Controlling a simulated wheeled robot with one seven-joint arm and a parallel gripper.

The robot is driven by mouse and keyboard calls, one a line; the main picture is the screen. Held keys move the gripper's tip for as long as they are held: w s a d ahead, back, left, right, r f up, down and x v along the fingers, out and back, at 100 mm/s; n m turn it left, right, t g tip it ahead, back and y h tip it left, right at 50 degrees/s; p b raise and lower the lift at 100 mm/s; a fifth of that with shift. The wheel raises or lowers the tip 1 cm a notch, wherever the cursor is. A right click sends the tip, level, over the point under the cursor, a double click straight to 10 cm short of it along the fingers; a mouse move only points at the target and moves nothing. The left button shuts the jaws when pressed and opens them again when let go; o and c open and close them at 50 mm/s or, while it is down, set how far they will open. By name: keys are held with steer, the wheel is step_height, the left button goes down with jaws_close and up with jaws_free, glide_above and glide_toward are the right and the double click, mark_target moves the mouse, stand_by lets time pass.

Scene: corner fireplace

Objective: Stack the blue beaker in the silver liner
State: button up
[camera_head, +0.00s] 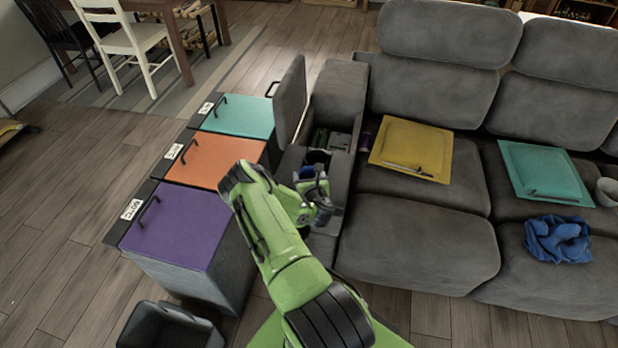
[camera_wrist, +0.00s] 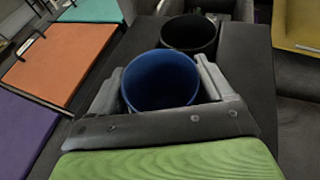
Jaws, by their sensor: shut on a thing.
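The blue beaker (camera_wrist: 160,82) is open-topped and stands between my two fingers in the wrist view. My gripper (camera_wrist: 159,74) is shut on it, one finger on each side. In the head view the beaker (camera_head: 307,172) shows as a small blue patch, partly hidden by my gripper (camera_head: 313,184), over the sofa console. Just beyond the beaker is a round dark opening (camera_wrist: 190,34) with a thin rim, also seen in the head view (camera_head: 318,157). It looks like a cup or cup-holder liner; I cannot tell whether it is the silver liner. The beaker's base is hidden.
The console lid (camera_head: 290,102) stands raised behind the gripper. Bins with purple (camera_head: 180,224), orange (camera_head: 215,160) and teal (camera_head: 237,116) lids stand to the left. Sofa seats to the right hold a yellow tray (camera_head: 411,148), a teal tray (camera_head: 545,172) and a blue cloth (camera_head: 558,240).

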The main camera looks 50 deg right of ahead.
steer(key=o, duration=1)
steer(key=shift+s+a+f, duration=0.15)
steer(key=shift+s+f, duration=0.1)
steer(key=shift+f, duration=0.3)
steer(key=shift+w, duration=0.15)
